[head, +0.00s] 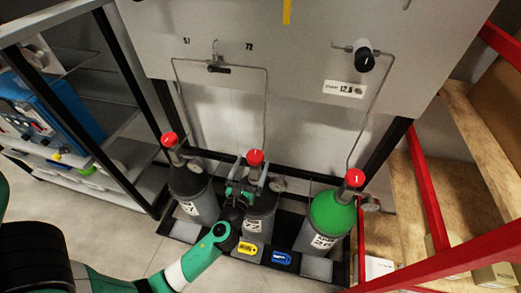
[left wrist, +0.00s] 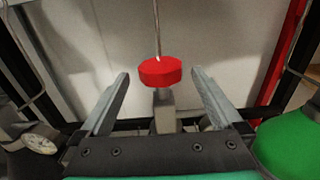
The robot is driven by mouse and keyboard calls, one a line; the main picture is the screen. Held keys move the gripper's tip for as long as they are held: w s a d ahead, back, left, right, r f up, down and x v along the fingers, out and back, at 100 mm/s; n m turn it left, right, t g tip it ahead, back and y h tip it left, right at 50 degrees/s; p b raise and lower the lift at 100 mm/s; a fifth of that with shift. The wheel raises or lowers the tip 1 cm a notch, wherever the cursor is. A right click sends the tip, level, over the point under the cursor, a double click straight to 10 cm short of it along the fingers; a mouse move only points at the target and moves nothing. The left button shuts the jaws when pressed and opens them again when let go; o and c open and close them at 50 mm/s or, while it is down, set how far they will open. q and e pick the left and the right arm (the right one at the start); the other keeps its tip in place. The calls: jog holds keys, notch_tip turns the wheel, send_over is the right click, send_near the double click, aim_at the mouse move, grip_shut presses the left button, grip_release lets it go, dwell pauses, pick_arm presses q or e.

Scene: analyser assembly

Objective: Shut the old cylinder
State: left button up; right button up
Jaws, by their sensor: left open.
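Three gas cylinders stand in a row, each with a red valve knob on top. The left cylinder (head: 193,193) and the middle cylinder (head: 260,213) are grey; the right cylinder (head: 331,217) has a green shoulder. I cannot tell by a label which is the old one. My left gripper (head: 247,180) is at the middle cylinder's neck, just below its red knob (head: 255,157). In the left wrist view the gripper (left wrist: 158,90) is open, its fingers either side of the red knob (left wrist: 160,71), with gaps on both sides. My right gripper is not in view.
Thin pipes (head: 267,100) rise from the valves to the grey panel (head: 300,50). A pressure gauge (left wrist: 41,139) sits left of my gripper. A yellow tag (head: 247,248) and a blue tag (head: 282,258) are at the base. A red-framed shelf (head: 425,185) stands right.

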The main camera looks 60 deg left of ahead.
aim_at(258, 150)
pick_arm(q)
jog(key=x, duration=0.7)
jog(key=shift+b, duration=0.35)
